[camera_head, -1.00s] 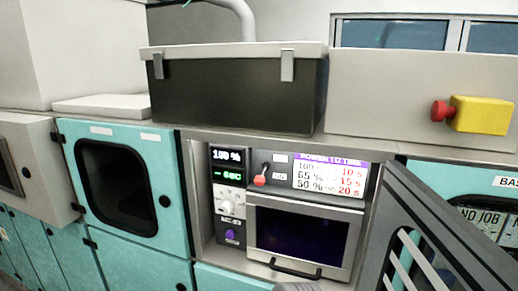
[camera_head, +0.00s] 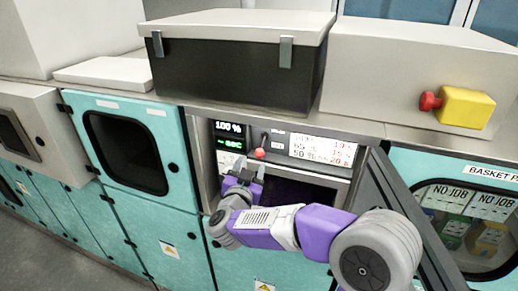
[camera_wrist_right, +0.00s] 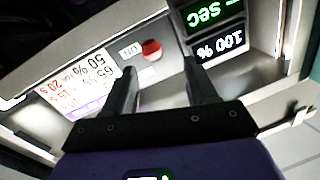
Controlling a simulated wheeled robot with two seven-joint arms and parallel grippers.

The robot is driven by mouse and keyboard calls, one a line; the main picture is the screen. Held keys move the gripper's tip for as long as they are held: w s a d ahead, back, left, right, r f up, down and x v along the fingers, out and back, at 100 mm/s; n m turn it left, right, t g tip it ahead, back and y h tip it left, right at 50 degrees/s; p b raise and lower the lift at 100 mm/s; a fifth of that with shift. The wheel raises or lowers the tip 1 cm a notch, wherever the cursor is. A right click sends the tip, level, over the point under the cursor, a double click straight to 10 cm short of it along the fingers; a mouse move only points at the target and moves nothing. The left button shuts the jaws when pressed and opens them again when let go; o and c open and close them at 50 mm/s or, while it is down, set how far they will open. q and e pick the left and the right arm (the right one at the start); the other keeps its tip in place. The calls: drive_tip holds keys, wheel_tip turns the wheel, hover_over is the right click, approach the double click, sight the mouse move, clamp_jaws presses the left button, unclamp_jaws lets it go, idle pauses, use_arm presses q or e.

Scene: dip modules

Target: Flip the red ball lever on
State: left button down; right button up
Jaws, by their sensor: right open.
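The red ball lever (camera_head: 260,153) is on the dark control panel in the open recess. Its dark stem runs down to the red ball, so the ball hangs low. In the right wrist view the red ball (camera_wrist_right: 151,49) shows beyond my fingers, beside a small white label (camera_wrist_right: 130,50). My right gripper (camera_head: 243,168) is open and empty, just below and left of the ball in the head view. In the right wrist view its two fingers (camera_wrist_right: 160,72) point toward the panel, apart from the ball. My left gripper is not in view.
A green and white display (camera_head: 229,136) is left of the lever, and a power-to-time chart (camera_head: 322,149) is right of it. An open grey door (camera_head: 400,225) stands at the right of the recess. A red button on a yellow box (camera_head: 466,108) is farther right.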

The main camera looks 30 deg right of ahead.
sight(259, 152)
drive_tip(key=shift+m+h, duration=0.3)
drive_tip(key=x, duration=0.2)
drive_tip(key=p+x, duration=0.1)
drive_tip(key=x, duration=0.2)
drive_tip(key=r+x, duration=0.1)
drive_tip(key=x, duration=0.1)
drive_tip(key=shift+s+d, duration=0.1)
drive_tip(key=shift+d, duration=0.4)
drive_tip(key=shift+s+r, duration=0.1)
drive_tip(key=shift+s, duration=0.05)
clamp_jaws()
